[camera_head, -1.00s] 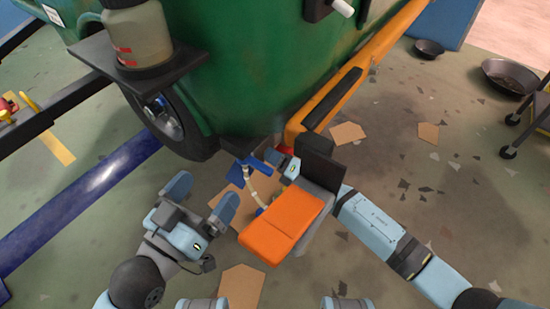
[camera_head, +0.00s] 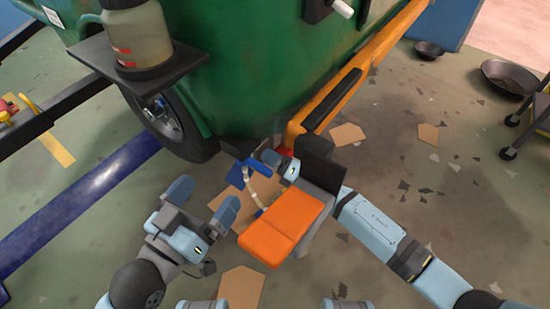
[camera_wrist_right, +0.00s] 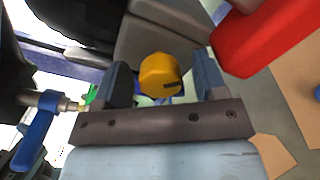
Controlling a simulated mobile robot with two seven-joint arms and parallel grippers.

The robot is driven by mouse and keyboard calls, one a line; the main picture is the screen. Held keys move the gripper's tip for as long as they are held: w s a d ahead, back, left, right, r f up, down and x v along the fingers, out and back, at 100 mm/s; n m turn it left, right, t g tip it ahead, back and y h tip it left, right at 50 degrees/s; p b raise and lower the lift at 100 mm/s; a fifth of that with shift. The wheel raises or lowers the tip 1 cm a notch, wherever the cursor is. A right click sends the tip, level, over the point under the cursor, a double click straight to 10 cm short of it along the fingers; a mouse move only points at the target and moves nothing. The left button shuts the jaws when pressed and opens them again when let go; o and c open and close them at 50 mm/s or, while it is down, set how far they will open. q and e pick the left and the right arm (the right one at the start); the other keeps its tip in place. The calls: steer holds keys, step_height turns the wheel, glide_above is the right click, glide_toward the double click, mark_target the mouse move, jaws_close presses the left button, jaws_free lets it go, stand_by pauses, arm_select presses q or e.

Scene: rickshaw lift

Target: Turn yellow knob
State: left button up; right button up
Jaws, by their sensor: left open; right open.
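The yellow knob (camera_wrist_right: 160,75) shows in the right wrist view, between the two fingers of my right gripper (camera_wrist_right: 162,70). Gaps show on both sides of the knob, so the fingers are open around it. In the head view my right gripper (camera_head: 277,165) is beside the front of the green rickshaw (camera_head: 245,80), partly hidden behind the orange-topped block (camera_head: 287,227). I cannot make out the knob clearly there. My left gripper (camera_head: 204,197) is open and empty, left of the orange-topped block and above the floor.
A blue lever (camera_head: 255,172) with a pale hose is between my grippers. It shows in the right wrist view (camera_wrist_right: 36,138) at the left. A red part (camera_wrist_right: 265,38) is close right of the knob. The orange bar (camera_head: 345,85) runs back right.

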arm_select(q)
step_height(320, 180, up, 4)
steer(key=shift+a+f+t+p, duration=0.2)
steer(key=shift+t+p, duration=0.6)
steer(key=shift+p, duration=0.35)
arm_select(e)
steer(key=v, duration=1.3)
steer(key=shift+s+d, duration=0.2)
steer(key=shift+d, duration=0.15)
